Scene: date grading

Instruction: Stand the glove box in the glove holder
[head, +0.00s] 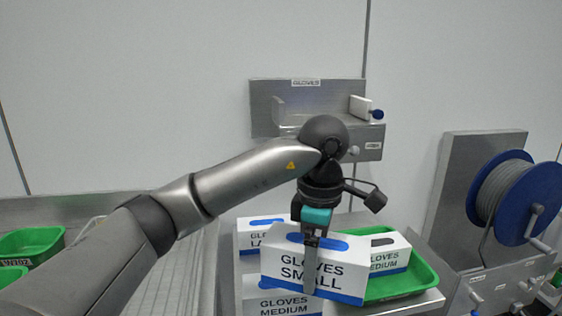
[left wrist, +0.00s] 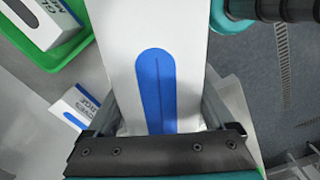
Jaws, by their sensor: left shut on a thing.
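A white glove box with a blue base band, marked "GLOVES SMALL" (head: 300,262), hangs tilted in my left gripper (head: 311,262). One finger lies across its printed front. In the left wrist view, the box top (left wrist: 120,50) with its blue oval slot (left wrist: 156,90) sits between the two fingers. The steel glove holder (head: 300,105), labelled "GLOVES", is on the wall above and behind the gripper. My arm hides part of its front. My right gripper is not in view.
A large box (head: 248,237) and medium boxes (head: 390,258) (head: 285,303) stand around the held box. A green tray (head: 408,283) lies under one on the steel shelf. A blue hose reel (head: 528,203) is at right. Green trays (head: 30,243) are at far left.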

